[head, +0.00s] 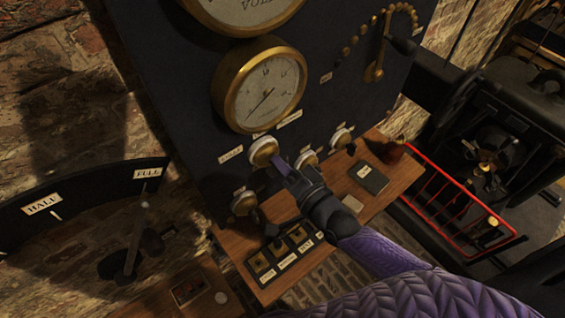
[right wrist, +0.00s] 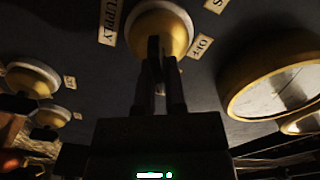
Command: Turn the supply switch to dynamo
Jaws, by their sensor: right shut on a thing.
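The supply switch (head: 262,151) is a round brass knob on the dark panel, just below the lower gauge. In the right wrist view the same brass switch (right wrist: 177,22) has a SUPPLY label (right wrist: 109,20) on its left and an OFF label (right wrist: 203,45) on its right. My right gripper (head: 279,163) reaches the switch from the lower right. It is shut on the switch's dark handle; the fingers (right wrist: 160,52) hide part of it. I cannot make out a dynamo label or exactly where the handle points. My left gripper is not in view.
Two similar switches sit nearby, one to the right (head: 306,161) and one below (head: 243,202). A brass gauge (head: 262,86) is above. A wooden shelf (head: 389,189) juts out under the panel. A lever (head: 134,242) stands at left, and a red rack (head: 455,207) at right.

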